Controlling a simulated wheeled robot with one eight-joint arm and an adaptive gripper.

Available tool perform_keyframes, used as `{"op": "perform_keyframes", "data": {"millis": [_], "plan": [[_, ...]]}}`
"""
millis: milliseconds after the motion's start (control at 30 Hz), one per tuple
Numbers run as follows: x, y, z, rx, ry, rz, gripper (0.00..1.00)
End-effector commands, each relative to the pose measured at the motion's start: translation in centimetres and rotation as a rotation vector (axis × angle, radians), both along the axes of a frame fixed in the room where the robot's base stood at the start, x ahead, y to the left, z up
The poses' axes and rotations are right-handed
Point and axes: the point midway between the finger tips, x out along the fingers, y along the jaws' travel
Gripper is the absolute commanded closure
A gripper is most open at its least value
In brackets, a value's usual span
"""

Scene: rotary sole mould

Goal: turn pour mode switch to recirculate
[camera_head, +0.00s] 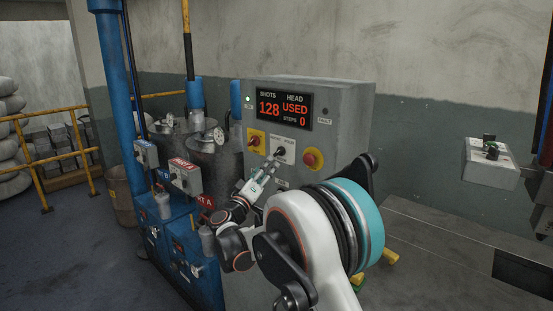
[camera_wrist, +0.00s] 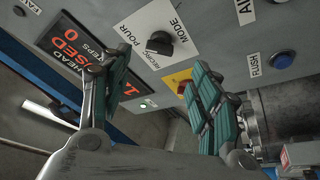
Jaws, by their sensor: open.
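The pour mode switch (camera_head: 281,153) is a small black knob on a white plate on the grey control cabinet's front. It also shows in the wrist view (camera_wrist: 160,43), with the words POUR, MODE and a partly readable RECIRC around it. I cannot tell clearly which word the knob points to. My gripper (camera_head: 270,170) is at the cabinet front, just below the switch in the head view. In the wrist view my gripper (camera_wrist: 158,62) is open and empty, its two teal-padded fingers apart on either side of the knob's line. The fingers appear short of the knob, not touching it.
A red mushroom button (camera_head: 312,159) and a yellow-plated switch (camera_head: 256,140) flank the mode switch. Grey tanks (camera_head: 215,155) stand left of the cabinet.

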Motion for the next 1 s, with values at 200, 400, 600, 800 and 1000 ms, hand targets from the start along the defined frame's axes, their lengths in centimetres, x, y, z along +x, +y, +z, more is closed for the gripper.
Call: {"op": "perform_keyframes", "data": {"millis": [200, 400, 600, 800, 1000], "plan": [[4.0, -1.7, 1.0, -0.001, 0.001, -0.003, 0.43], [6.6, -2.7, 1.8, 0.000, 0.001, -0.001, 0.43], [7.8, -3.1, 2.3, 0.001, 0.001, 0.000, 0.43], [8.0, -3.2, 2.4, 0.001, 0.001, 0.000, 0.43], [7.9, -3.2, 2.4, 0.001, 0.001, 0.000, 0.66]]}}
